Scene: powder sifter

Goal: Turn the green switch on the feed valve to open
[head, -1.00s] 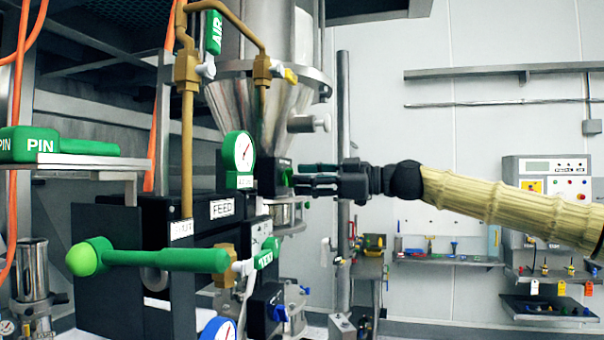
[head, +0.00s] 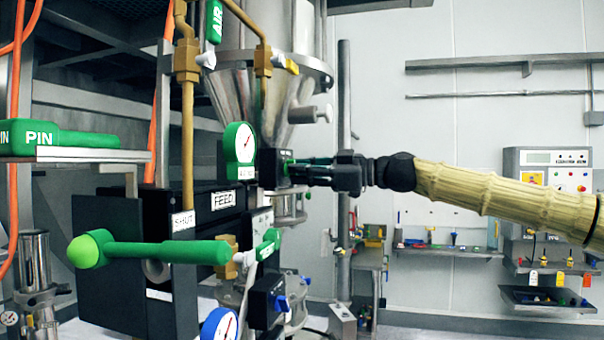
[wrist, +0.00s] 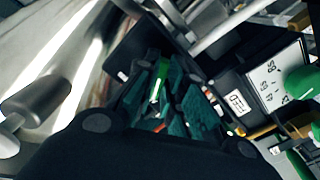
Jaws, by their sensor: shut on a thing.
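The green switch (wrist: 160,78) sits on a black box (head: 271,166) below the steel hopper cone. In the head view my fingers hide most of the switch. My gripper (head: 291,172) reaches in from the right, its fingertips at the face of the box. In the wrist view the teal finger pads of my gripper (wrist: 163,97) lie on both sides of the switch, shut on it. The feed unit is a black housing with a FEED label (head: 223,199), left of and below the switch; the label also shows in the wrist view (wrist: 236,102).
A round green gauge (head: 240,146) stands just left of the switch. A long green lever (head: 165,253) sticks out at the front left. Brass pipes (head: 188,130) run up at the left. A steel post (head: 344,110) stands behind my gripper.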

